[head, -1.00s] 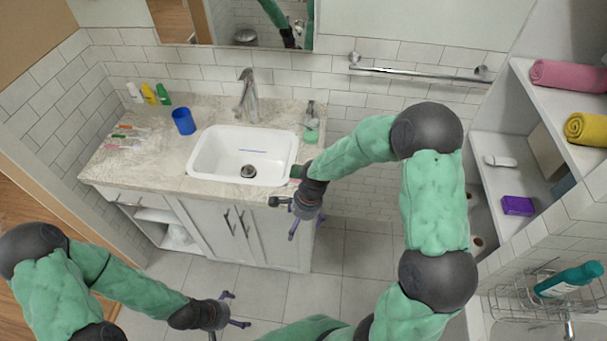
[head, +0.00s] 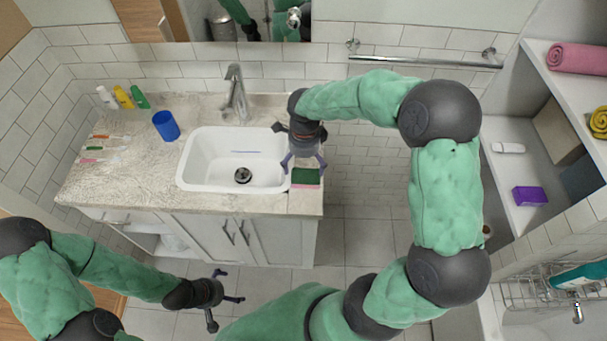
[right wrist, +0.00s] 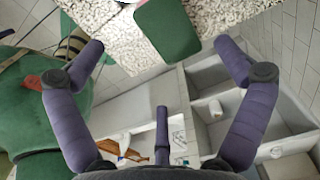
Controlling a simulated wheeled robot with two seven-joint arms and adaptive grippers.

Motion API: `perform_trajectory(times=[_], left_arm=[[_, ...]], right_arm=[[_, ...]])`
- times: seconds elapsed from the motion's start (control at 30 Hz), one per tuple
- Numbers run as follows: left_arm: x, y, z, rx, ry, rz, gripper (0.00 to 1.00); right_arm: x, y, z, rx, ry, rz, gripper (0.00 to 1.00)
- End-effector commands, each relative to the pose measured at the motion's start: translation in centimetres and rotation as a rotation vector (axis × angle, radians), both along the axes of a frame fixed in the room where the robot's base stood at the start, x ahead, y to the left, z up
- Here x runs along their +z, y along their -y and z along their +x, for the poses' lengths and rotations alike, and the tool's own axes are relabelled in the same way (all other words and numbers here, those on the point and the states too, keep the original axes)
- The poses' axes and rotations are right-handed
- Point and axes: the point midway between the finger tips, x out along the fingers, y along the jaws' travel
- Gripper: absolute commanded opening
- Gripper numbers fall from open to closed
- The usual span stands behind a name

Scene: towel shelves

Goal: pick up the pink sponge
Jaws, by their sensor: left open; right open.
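The sponge (head: 306,177) lies on the counter's right front corner, beside the sink; its top is green and a pink edge shows at the front. In the right wrist view the green face of the sponge (right wrist: 170,28) shows at the top, at the counter edge. My right gripper (head: 304,161) is open and just behind and above the sponge, fingers pointing down; I cannot tell if it touches. My left gripper (head: 230,292) is open and empty, low in front of the cabinet.
The white sink (head: 210,172) is left of the sponge, with the faucet (head: 236,95) behind. A blue cup (head: 166,126), several bottles (head: 123,97) and toothbrushes (head: 100,150) are further left. Shelves at right hold a pink towel (head: 577,58) and purple box (head: 530,196).

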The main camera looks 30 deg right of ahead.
Motion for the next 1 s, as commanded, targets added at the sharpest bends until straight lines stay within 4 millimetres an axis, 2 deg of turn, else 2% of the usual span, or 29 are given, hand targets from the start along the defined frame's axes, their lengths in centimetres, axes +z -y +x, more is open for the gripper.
perform_trajectory(times=[0.03,0.2,0.47,0.7,0.8,1.0], left_arm=[[-0.3,0.0,0.0,0.0,0.0,0.0,1.0],[-0.8,0.0,0.0,0.0,0.001,0.0,1.0],[-1.2,0.0,0.1,0.0,0.001,0.0,1.0],[-2.1,0.0,0.1,0.0,0.001,0.0,1.0],[-2.3,0.0,0.1,0.0,0.001,0.0,1.0],[-2.2,0.0,0.1,0.0,0.001,0.0,1.0]], right_arm=[[-1.0,0.0,-0.1,0.001,-0.004,0.0,1.0],[-3.5,0.0,-0.1,0.0,-0.003,0.002,1.0],[-5.2,0.2,-0.2,0.0,-0.002,0.001,1.0],[-8.6,0.5,-0.4,0.002,-0.004,0.001,1.0],[-9.3,0.5,-0.3,0.001,-0.001,0.002,1.0],[-9.3,0.5,-0.3,0.001,0.0,0.001,1.0]])
